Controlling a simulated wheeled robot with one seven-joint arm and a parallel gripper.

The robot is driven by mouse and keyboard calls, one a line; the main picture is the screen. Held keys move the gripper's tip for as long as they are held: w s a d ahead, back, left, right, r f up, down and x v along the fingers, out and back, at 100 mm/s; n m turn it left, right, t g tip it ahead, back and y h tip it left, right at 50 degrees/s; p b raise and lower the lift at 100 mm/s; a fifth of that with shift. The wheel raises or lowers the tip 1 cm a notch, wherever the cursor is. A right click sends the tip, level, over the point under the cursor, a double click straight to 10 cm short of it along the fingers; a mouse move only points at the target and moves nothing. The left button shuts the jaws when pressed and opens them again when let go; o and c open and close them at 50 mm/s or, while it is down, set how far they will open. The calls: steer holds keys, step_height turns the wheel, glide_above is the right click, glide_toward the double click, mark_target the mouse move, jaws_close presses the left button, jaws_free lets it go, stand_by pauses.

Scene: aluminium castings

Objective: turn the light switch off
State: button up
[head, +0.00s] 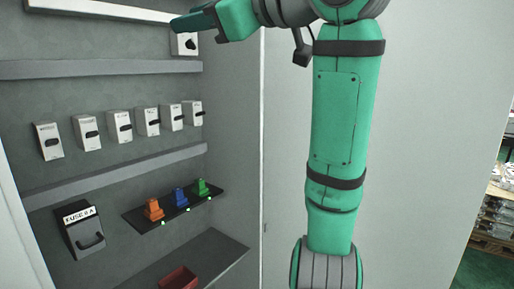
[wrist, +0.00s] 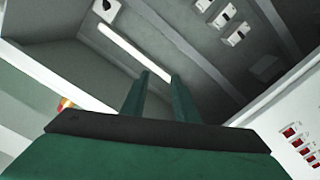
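The light switch (head: 185,44) is a small white plate with a black knob, high on the cabinet's back wall near its right side. The plate I take for it also shows at the top of the wrist view (wrist: 106,9). My gripper (head: 184,22) is at upper centre-left in the head view, just above the switch in the picture and overlapping its top edge; no contact can be made out. In the wrist view its two green fingers (wrist: 159,76) stand apart with an empty gap between them. The light strip (head: 105,9) at the cabinet's top glows white.
Below is a row of several white switch boxes (head: 119,127) with black knobs. Grey ledges (head: 100,68) cross the wall.

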steer(key=w+d+f+m+t+h, duration=0.1)
steer(key=w+d+f+m, duration=0.15)
steer(key=w+f, duration=0.5)
steer(key=w+d+f+m+t, duration=0.1)
steer(key=w+f+m+t, duration=0.2)
steer(key=f, duration=0.8)
steer(key=w+d+f+m+h, duration=0.1)
steer(key=w+f+m, duration=0.2)
steer(key=w+f, duration=0.55)
steer(key=s+d+f+m+t+h, duration=0.1)
steer(key=s+f+m+h, duration=0.1)
steer(key=f, duration=0.9)
steer(key=s+d+f+m+t+h, duration=0.1)
steer(key=f+m+h, duration=0.15)
steer(key=f, duration=0.85)
steer(key=s+d+f+m+t+h, duration=0.1)
steer(key=s+d+f+m+h, duration=0.1)
steer(key=f, duration=0.9)
steer(key=s+d+f+m+g+h, duration=0.1)
steer(key=s+f+m+h, duration=0.1)
steer(key=s+f, duration=0.95)
steer(key=s+d+f+m+h, duration=0.1)
steer(key=s+f+h, duration=0.2)
steer(key=s+f, duration=0.85)
steer(key=s+r+n+g, duration=0.1)
steer(key=s, duration=2.8)
steer(key=shift+s+a+g+h, duration=0.15)
steer(key=shift+a+g+h, duration=0.1)
steer(key=shift+g+h, duration=0.1)
